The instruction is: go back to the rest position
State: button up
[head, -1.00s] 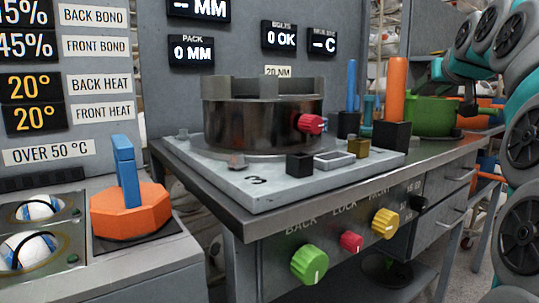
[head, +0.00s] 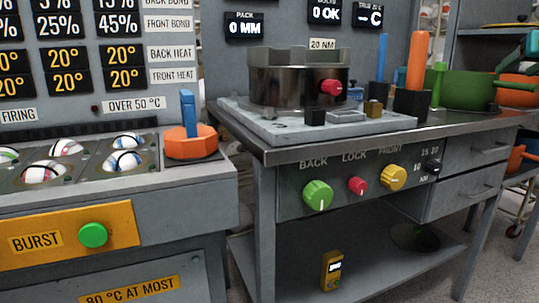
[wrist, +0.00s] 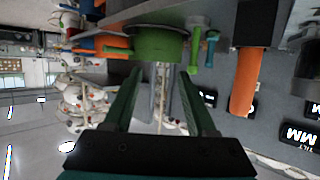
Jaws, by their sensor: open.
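My gripper (wrist: 161,73) shows in the wrist view, with its two dark green fingers spread apart and nothing between them. Past its fingertips, apart from them, is the green pot (wrist: 158,45), seen sideways on. An upright orange handle (wrist: 245,82) is to the right of the fingers there.
The workbench (head: 290,152) holds the round metal press (head: 290,85), the orange handle (head: 416,60) and the green pot (head: 468,88). Left stands a console with balls in sockets (head: 43,172) and an orange knob with a blue lever (head: 190,141). Grey floor is at lower right.

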jog(key=w+a+f+n+g+y, duration=0.2)
jog(key=a+f+g+y, duration=0.1)
jog(key=a+f, duration=0.85)
jog(key=s+a+f+n+g+y+p, duration=0.15)
jog(key=s+a+f+g, duration=0.4)
jog(key=a+f, duration=0.8)
jog(key=s+a+f+g+p, duration=0.1)
jog(key=s+a+f+g, duration=0.2)
jog(key=s+f, duration=0.7)
jog(key=s+a+f+g+p, duration=0.1)
jog(key=s+a+f+g, duration=0.2)
jog(key=s, duration=1.5)
jog(key=a+f+n, duration=0.1)
jog(key=a+f, duration=0.2)
jog(key=f, duration=0.4)
jog(key=shift+s+f, duration=0.2)
jog(key=shift+f, duration=0.1)
jog(key=shift+y, duration=0.25)
